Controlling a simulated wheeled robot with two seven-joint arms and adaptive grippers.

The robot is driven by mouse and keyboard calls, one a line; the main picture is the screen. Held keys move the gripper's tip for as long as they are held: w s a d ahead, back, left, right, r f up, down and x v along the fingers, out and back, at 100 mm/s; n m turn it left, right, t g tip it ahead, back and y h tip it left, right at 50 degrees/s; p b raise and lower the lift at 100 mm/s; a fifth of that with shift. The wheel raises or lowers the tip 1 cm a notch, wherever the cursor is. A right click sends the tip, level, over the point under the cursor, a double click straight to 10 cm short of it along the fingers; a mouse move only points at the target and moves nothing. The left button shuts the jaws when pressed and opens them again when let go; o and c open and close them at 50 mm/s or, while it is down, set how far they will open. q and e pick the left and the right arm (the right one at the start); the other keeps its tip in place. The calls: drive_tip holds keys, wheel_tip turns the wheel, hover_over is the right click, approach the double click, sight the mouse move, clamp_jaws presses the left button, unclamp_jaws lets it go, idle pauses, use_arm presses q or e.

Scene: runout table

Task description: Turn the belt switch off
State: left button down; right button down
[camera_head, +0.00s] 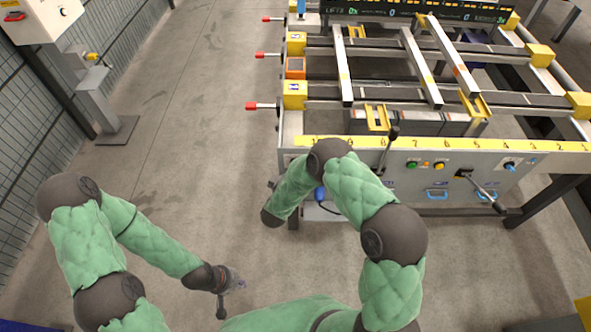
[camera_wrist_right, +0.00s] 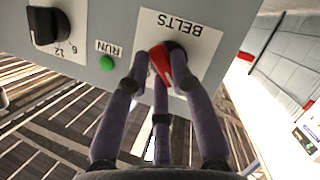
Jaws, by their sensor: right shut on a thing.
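The belt switch (camera_wrist_right: 160,62) is a red knob on a dark round base, on a white plate marked BELTS that appears upside down in the right wrist view. My right gripper (camera_wrist_right: 157,75) has its dark fingers around the red knob and is shut on it. The fingers hide part of the knob, and I cannot tell which setting it points to. In the head view the switch is hidden, and my right arm reaches to the table's left end. My left gripper (camera_head: 235,281) hangs over bare floor, far from the switch; its opening is unclear.
A green RUN button (camera_wrist_right: 107,63) and a black dial (camera_wrist_right: 46,25) share the switch panel. The runout table (camera_head: 440,146) has levers along its front, including a black-knobbed one (camera_head: 388,150). A grey post (camera_head: 97,95) stands at left. The floor between is clear.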

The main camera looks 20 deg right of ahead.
idle(0.4)
drive_tip(key=c, duration=1.1)
unclamp_jaws()
drive_tip(key=shift+o, duration=0.2)
drive_tip(key=shift+s+a, duration=0.1)
drive_tip(key=v, duration=1.1)
drive_tip(key=shift+s+a, duration=0.2)
drive_tip(key=shift+s, duration=0.1)
